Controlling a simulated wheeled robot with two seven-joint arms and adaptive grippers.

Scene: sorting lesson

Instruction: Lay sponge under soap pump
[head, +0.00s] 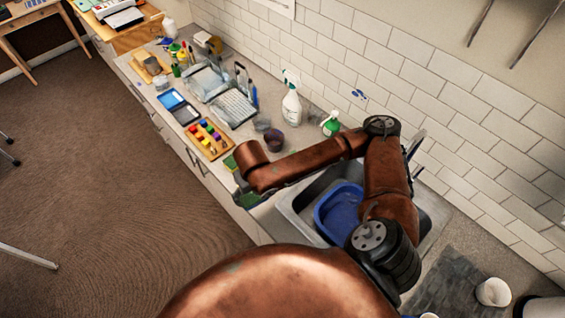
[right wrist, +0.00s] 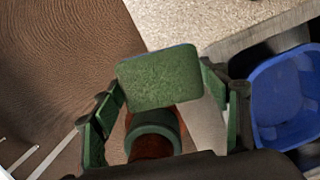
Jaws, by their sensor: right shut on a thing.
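A green sponge (right wrist: 158,76) is held between the fingers of my right gripper (right wrist: 162,90) in the right wrist view, near the counter's front edge. In the head view my right gripper (head: 248,197) is mostly hidden under my copper arm, with only a bit of green showing. The soap pump, a green bottle with a white top (head: 331,125), stands upright on the counter behind the sink, apart from the sponge. My left gripper is not in view.
A sink with a blue basin (head: 338,212) lies right of the gripper. A dark cup (head: 274,140) and a white spray bottle (head: 292,105) stand near the soap pump. A wooden tray of coloured blocks (head: 207,139) lies further left.

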